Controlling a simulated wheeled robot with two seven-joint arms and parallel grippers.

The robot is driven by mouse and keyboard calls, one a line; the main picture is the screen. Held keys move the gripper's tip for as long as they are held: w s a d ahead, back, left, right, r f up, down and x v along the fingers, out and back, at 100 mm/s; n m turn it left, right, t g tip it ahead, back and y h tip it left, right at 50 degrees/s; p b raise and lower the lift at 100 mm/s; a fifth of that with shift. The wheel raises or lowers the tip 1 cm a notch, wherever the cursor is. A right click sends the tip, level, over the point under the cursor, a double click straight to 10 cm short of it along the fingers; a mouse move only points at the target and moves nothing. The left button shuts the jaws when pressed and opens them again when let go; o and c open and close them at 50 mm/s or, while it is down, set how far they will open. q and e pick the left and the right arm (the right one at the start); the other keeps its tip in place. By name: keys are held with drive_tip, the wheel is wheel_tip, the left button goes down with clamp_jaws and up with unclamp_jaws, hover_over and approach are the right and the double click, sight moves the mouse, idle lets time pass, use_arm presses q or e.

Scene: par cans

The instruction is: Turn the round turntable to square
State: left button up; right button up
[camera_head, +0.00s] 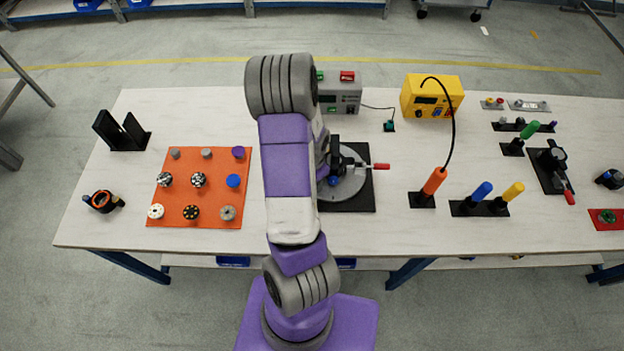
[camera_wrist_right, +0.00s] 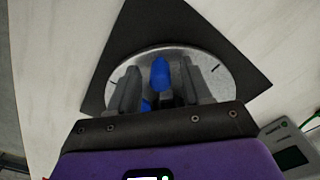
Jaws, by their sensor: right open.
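The round turntable (camera_head: 347,188) is a grey metal disc on a square black plate (camera_head: 364,206), in the middle of the table in the head view. My right arm hides its left part. In the right wrist view the disc (camera_wrist_right: 208,66) lies on the black plate (camera_wrist_right: 150,25), whose edges look slanted there. A blue upright knob (camera_wrist_right: 160,76) stands between the fingers of my right gripper (camera_wrist_right: 159,70), which is open around it. Contact with the knob cannot be told. Dark tick marks show near the disc's edge. My left gripper is out of view.
A red-tipped handle (camera_head: 380,166) sticks out at the plate's right. A grey box (camera_head: 342,98) stands behind, a yellow box (camera_head: 431,97) back right. An orange mat (camera_head: 170,238) with several small discs lies left. An orange handle (camera_head: 434,181) stands right.

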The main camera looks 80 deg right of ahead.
drive_tip(key=shift+r+p, duration=2.3)
drive_tip(key=shift+r, duration=1.5)
